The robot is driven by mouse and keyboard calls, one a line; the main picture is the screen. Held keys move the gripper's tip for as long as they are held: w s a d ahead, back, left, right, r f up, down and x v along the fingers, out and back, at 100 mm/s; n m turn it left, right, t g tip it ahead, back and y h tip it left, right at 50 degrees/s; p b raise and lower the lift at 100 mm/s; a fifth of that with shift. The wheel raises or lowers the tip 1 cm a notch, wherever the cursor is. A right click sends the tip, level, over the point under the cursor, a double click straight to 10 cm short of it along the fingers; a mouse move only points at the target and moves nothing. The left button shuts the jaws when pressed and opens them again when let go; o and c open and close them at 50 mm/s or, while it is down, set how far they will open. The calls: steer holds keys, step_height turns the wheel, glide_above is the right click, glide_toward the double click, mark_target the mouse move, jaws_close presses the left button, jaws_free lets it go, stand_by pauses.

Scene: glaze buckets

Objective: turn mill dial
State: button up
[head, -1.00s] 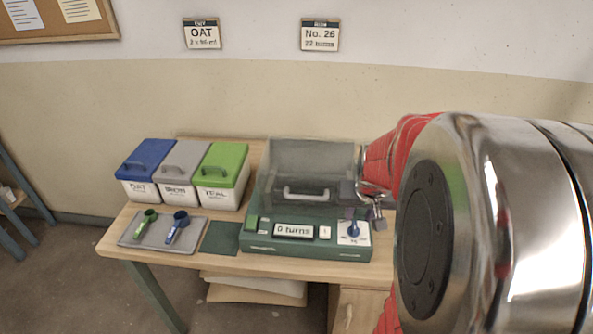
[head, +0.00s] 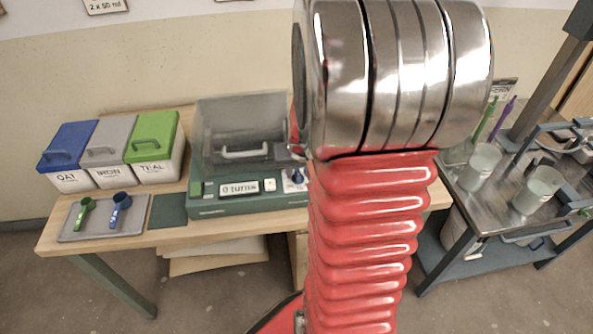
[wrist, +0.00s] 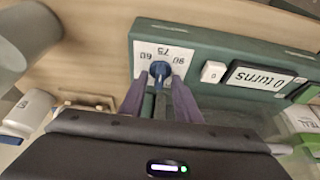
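The mill is a dark green box (head: 235,207) with a clear cover over its top, at the right part of the wooden table. Its display (head: 240,188) reads "0 turns". The blue dial (head: 297,175) sits on a white plate at the front right corner, partly beside my arm in the head view. In the wrist view the dial (wrist: 160,70) lies between the two fingertips of my gripper (wrist: 160,82), by a scale with 75 in the middle. The fingers are apart, one on each side of the dial, with a small gap visible. In the head view my arm hides most of the gripper.
A white button (wrist: 213,72) sits beside the dial. Blue, grey and green lidded bins (head: 155,160) stand left of the mill, behind a grey tray (head: 75,233) with two scoops. A metal cart (head: 500,195) with cups stands at the right.

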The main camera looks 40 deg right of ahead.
steer(key=shift+c, duration=0.6)
jaws_close()
steer(key=shift+a, duration=0.15)
steer(key=shift+n+t+y, duration=0.3)
steer(key=shift+n, duration=0.6)
steer(key=shift+d+n+y, duration=0.25)
steer(key=shift+n+y, duration=0.35)
steer(key=shift+n, duration=1.1)
steer(key=shift+d+n+y, duration=0.15)
steer(key=shift+n+y, duration=0.75)
steer(key=shift+n, duration=1.5)
